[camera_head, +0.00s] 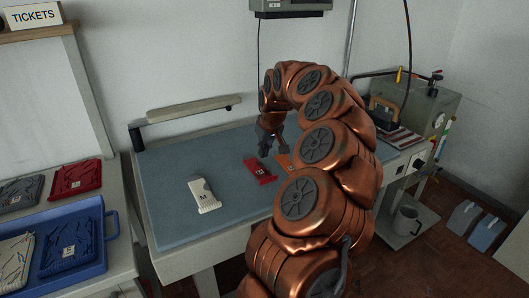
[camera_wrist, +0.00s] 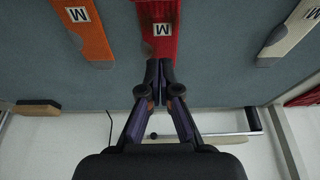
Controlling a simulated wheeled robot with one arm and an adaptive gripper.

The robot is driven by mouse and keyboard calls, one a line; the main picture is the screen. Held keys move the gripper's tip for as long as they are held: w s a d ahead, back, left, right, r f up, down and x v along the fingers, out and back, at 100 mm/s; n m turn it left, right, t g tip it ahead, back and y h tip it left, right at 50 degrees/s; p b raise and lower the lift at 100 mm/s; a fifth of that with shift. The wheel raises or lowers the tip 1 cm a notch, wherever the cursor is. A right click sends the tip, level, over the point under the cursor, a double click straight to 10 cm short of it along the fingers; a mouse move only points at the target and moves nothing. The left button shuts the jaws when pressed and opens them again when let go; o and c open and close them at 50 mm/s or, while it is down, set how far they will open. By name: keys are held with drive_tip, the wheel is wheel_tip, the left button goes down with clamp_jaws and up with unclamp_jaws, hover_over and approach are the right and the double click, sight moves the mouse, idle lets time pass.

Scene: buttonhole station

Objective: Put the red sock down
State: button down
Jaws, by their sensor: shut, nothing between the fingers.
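The red sock (camera_head: 260,171) with a white M label lies flat on the blue-grey table mat (camera_head: 165,215). It also shows at the top middle of the wrist view (camera_wrist: 158,40). My gripper (camera_head: 267,150) is shut and empty, over the table just beyond the red sock's far end. In the wrist view its closed fingertips (camera_wrist: 160,66) overlap the lower end of the red sock in the picture. I cannot tell whether they touch it.
An orange sock (camera_head: 285,161) lies right of the red one, partly hidden by my arm. A cream sock (camera_head: 204,195) lies to the left. A blue tray (camera_head: 102,264) stands on the left side table. Bare mat lies around the cream sock.

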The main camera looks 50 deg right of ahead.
sight(264, 176)
drive_tip(key=p+x, duration=0.1)
drive_tip(key=x, duration=0.6)
drive_tip(key=shift+f+p, duration=0.35)
drive_tip(key=shift+s+a+r+p, duration=0.1)
drive_tip(key=shift+s+a+p, duration=0.2)
drive_tip(key=shift+s, duration=0.6)
drive_tip(key=shift+s+a+p, duration=0.1)
drive_tip(key=shift+s+a, duration=0.25)
drive_tip(key=shift+s, duration=0.55)
